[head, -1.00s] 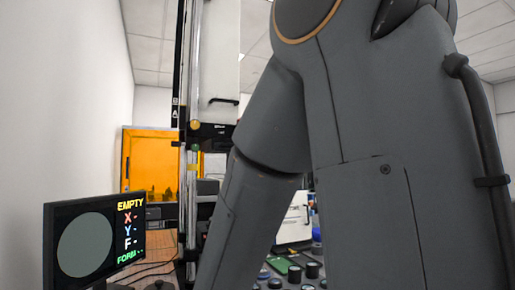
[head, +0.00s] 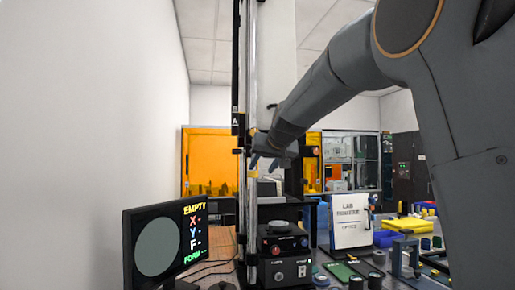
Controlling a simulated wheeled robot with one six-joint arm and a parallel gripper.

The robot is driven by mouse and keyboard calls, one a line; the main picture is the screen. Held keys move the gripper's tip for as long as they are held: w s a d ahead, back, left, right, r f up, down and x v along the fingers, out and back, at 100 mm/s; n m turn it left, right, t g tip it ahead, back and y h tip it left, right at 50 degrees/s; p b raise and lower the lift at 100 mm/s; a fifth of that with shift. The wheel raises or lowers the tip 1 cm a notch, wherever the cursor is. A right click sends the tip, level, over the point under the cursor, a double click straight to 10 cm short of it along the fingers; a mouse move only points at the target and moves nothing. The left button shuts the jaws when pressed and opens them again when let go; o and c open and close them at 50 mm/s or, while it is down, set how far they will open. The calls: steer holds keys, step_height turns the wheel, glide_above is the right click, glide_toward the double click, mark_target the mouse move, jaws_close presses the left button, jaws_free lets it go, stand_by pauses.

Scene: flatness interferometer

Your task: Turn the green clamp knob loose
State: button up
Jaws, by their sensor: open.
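My gripper (head: 264,163) is at the tall vertical column (head: 251,210) of the interferometer, left of centre in the head view. Its fingers are small in the picture and open, with nothing visible held between them. I cannot make out the green clamp knob; my gripper and wrist cover that part of the column. Whether the fingers touch anything there is too small to tell. The monitor (head: 158,246) at the lower left shows a grey disc and the word EMPTY.
A black instrument base (head: 284,262) with knobs stands at the column's foot. A white lab sign (head: 350,220), a blue bin (head: 387,238) and several small round parts sit on the bench to the right. An orange panel (head: 208,160) stands behind.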

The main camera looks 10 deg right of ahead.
step_height(320, 180, up, 7)
steer(key=w+t, duration=0.1)
steer(key=w, duration=0.1)
steer(key=p+x, duration=0.3)
steer(key=x, duration=0.4)
steer(key=shift+w+d, duration=0.1)
steer(key=c, duration=1)
steer(key=shift+f, duration=0.1)
steer(key=shift+c, duration=0.2)
